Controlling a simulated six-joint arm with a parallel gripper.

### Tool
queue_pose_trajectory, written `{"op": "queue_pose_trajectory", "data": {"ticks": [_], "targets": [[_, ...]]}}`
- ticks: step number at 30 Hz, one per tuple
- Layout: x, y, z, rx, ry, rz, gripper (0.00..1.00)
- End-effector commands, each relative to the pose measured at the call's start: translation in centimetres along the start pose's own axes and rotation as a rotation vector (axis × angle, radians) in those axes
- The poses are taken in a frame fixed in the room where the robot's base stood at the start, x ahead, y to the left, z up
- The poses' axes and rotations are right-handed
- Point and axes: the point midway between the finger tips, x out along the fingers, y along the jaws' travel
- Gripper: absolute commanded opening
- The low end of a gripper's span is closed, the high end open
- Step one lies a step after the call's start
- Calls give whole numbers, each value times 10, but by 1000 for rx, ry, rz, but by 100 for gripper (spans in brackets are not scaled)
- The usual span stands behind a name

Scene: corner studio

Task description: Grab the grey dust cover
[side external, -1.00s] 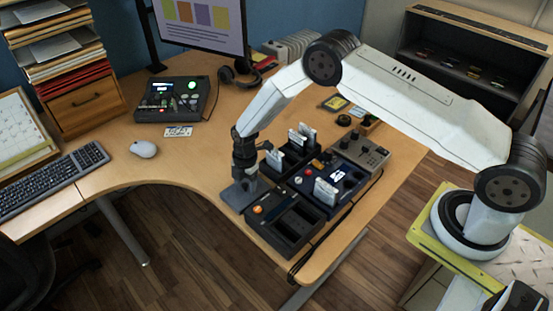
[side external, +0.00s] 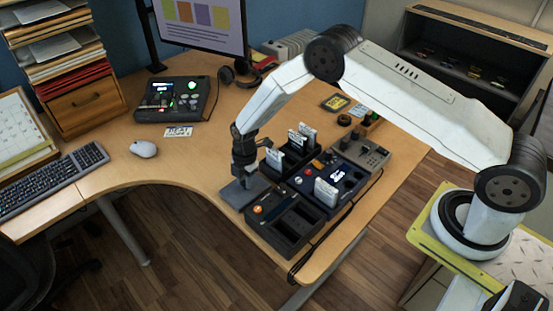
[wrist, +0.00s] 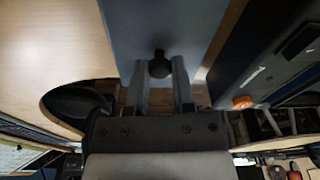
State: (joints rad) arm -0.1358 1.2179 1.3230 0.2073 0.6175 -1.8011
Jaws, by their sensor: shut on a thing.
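The grey dust cover (side external: 232,197) is a flat grey panel at the desk's front edge, just left of a black tray. In the wrist view it is a blue-grey plate (wrist: 130,25) with a dark round knob (wrist: 159,66). My gripper (side external: 247,181) points down over the cover. In the wrist view its two fingers (wrist: 160,80) stand on either side of the knob and are shut on it. The cover's underside is hidden, and I cannot tell whether it rests on the desk.
The black tray (side external: 286,224) with an orange knob stands close at the right. Behind it are a blue module (side external: 335,183), a rack of white cards (side external: 297,140) and a grey device (side external: 365,153). A mouse (side external: 143,148) and keyboard (side external: 55,179) lie left. Desk between is clear.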

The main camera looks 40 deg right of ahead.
Motion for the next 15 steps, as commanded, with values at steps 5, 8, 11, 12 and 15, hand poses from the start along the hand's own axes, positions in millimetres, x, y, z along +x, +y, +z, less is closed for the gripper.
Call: {"op": "queue_pose_trajectory", "data": {"ticks": [5, 8, 11, 12, 15], "targets": [[-20, 1, -3, -1, 1, 2, 0], [-29, -6, -4, -1, 1, 1, 0], [-38, -15, -6, -1, 1, 0, 0], [-43, -19, -6, 0, 1, 0, 0], [-55, -29, -8, 0, 1, 1, 0]]}}
